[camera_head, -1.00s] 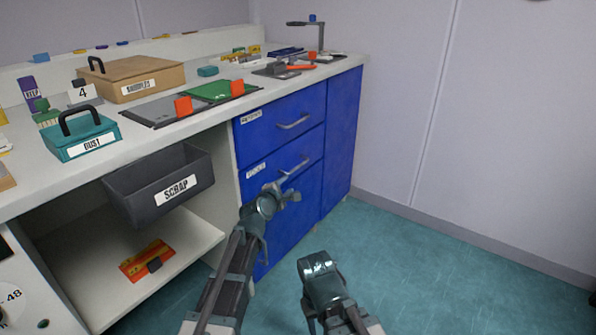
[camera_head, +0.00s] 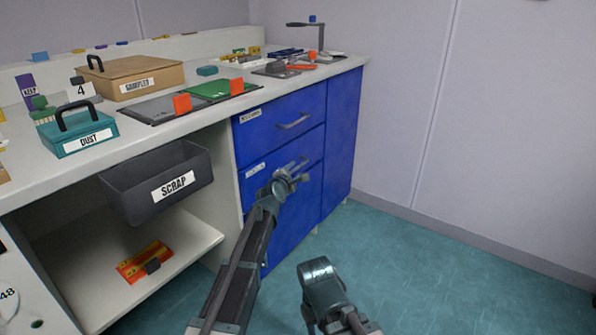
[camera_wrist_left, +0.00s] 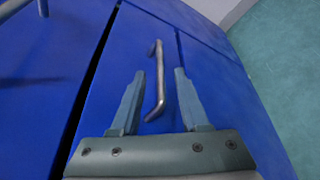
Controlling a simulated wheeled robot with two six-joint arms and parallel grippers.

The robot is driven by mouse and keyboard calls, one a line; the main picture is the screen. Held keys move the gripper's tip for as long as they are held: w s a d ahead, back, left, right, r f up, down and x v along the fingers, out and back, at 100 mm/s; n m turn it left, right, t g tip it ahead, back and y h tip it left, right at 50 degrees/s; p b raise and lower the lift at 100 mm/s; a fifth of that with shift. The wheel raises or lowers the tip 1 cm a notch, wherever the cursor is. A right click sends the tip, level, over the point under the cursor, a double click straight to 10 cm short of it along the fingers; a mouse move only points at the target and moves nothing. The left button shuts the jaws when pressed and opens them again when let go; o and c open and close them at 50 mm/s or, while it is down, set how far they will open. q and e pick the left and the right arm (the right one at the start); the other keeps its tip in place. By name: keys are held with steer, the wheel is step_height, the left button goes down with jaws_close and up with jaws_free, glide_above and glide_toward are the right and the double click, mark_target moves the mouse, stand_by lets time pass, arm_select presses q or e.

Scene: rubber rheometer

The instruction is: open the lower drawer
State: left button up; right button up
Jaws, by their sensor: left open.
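The lower drawer (camera_head: 256,190) is a blue front with a white label in the cabinet under the bench, and it looks shut. Its grey bar handle (camera_wrist_left: 157,92) shows in the left wrist view, lying between the two fingers. In the head view my left gripper (camera_head: 299,172) is at this drawer front and covers most of the handle. The left gripper is open, with one finger on each side of the handle. Gaps remain between the handle and both fingers.
The upper drawer (camera_head: 262,122), with its own handle (camera_head: 293,120), is shut directly above. A plain blue panel (camera_head: 341,140) stands to the right. A dark scrap bin (camera_head: 135,190) hangs at the left. The teal floor (camera_head: 430,270) at the right is clear.

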mark_target(297, 168)
arm_select(q)
steer(key=x, duration=0.4)
steer(key=shift+w+d+f+b, duration=0.1)
steer(key=shift+w+d+b, duration=0.05)
steer(key=shift+w+b, duration=0.2)
steer(key=shift+c, duration=0.2)
jaws_close()
stand_by(0.9)
